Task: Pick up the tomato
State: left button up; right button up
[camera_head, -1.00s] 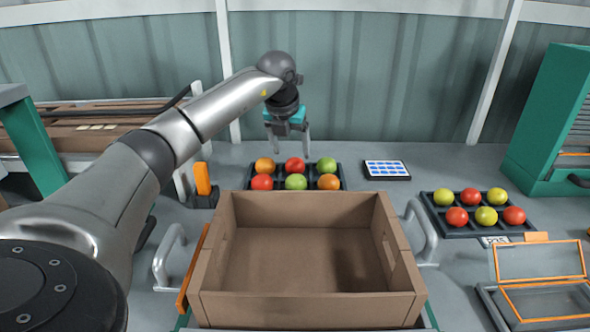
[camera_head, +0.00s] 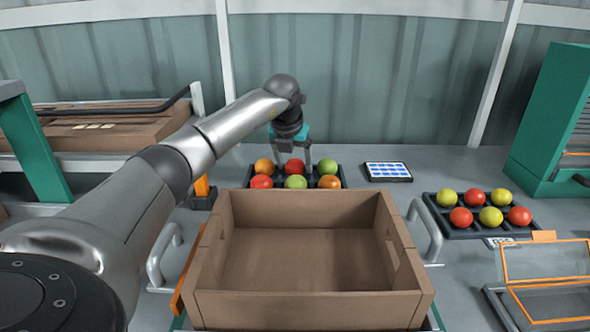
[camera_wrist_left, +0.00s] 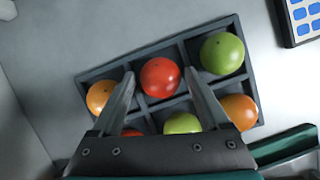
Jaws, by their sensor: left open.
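A dark tray (camera_head: 341,176) with compartments holds several tomatoes behind the cardboard box. A red tomato (camera_head: 294,167) sits in the middle of its back row. In the left wrist view this red tomato (camera_wrist_left: 160,77) lies between the fingertips of my left gripper (camera_wrist_left: 161,80). My left gripper (camera_head: 292,160) is open and points down over the tray, one finger on each side of the red tomato; I cannot tell whether they touch it. An orange tomato (camera_wrist_left: 99,97) and a green tomato (camera_wrist_left: 222,53) flank it. The front row is partly hidden by the gripper. My right gripper is not in view.
An empty cardboard box (camera_head: 310,309) stands in front of the tray. A second tray (camera_head: 450,232) with red and yellow-green tomatoes is at the right. A green cabinet (camera_head: 545,130) stands at the far right.

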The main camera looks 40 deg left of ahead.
pick_arm(q)
jog(key=c, duration=0.7)
jog(key=shift+r, duration=0.1)
